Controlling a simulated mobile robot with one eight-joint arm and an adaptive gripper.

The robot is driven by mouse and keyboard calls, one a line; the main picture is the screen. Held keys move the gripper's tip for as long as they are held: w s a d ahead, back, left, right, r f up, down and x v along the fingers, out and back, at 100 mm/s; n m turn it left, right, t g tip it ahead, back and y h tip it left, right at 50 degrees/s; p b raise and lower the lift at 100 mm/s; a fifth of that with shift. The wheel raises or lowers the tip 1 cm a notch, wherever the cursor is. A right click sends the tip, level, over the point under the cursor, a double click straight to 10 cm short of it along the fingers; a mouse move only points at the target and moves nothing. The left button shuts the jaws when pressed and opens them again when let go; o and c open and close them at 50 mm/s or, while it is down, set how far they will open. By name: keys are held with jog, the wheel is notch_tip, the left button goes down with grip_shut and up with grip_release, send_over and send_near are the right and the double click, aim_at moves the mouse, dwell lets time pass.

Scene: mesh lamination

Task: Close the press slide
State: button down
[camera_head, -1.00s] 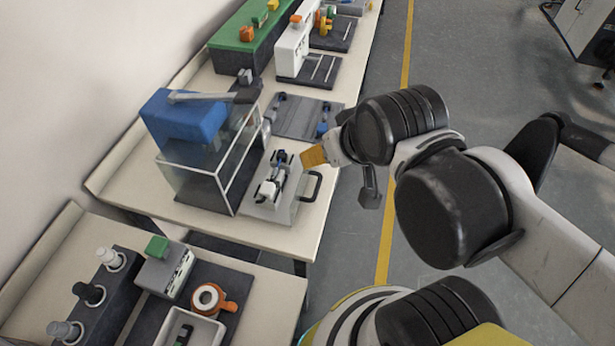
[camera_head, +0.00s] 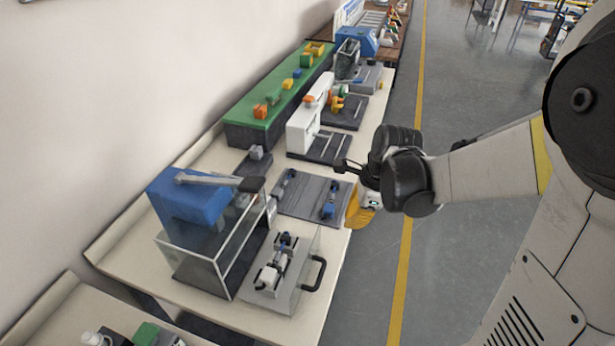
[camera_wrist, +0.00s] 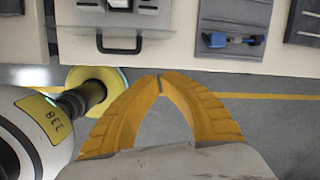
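The blue press (camera_head: 190,205) stands on the table with a clear-walled box under it. Its slide (camera_head: 292,297) is a clear and grey plate extending out from the box toward the table's front edge, with small black-and-white fixtures (camera_head: 272,272) on it. A black handle (camera_head: 318,274) is at the slide's outer edge. It also shows in the wrist view (camera_wrist: 119,50) at the upper left. My gripper (camera_head: 358,212) has orange fingers and is beyond the table edge, apart from the handle. In the wrist view its fingertips (camera_wrist: 160,82) meet, with nothing between them.
A grey plate with blue clamps (camera_head: 310,195) lies beside the press. A white machine (camera_head: 308,125) and a green block (camera_head: 275,110) stand farther along the table. A yellow floor line (camera_head: 405,260) runs beside the table, with open floor to its right.

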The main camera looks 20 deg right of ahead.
jog(key=f+m+b, duration=0.1)
jog(key=f, duration=0.3)
jog(key=w+f+m+b, duration=0.1)
jog(key=f+b, duration=0.1)
jog(key=f, duration=0.2)
jog(key=w+f+m+b, duration=0.1)
jog(key=f, duration=0.4)
jog(key=shift+w+a+y, duration=0.25)
jog(key=shift+a+y, duration=0.05)
jog(key=shift+a, duration=0.1)
jog(key=shift+w+a+r+b, duration=0.15)
jog(key=shift+w+a+b, duration=0.15)
jog(key=shift+a, duration=0.25)
jog(key=shift+w+a+r+b, duration=0.1)
jog(key=shift+w+a+b, duration=0.05)
jog(key=shift+w+a, duration=0.35)
jog(key=shift+w+a+r, duration=0.1)
jog(key=shift+w+a, duration=0.1)
jog(key=shift+a, duration=0.3)
jog(key=w+a, duration=0.3)
jog(key=a, duration=0.1)
jog(key=w+a, duration=0.3)
jog(key=a, duration=0.2)
jog(key=w+a, duration=0.3)
jog(key=a, duration=0.2)
jog(key=shift+w+b, duration=0.3)
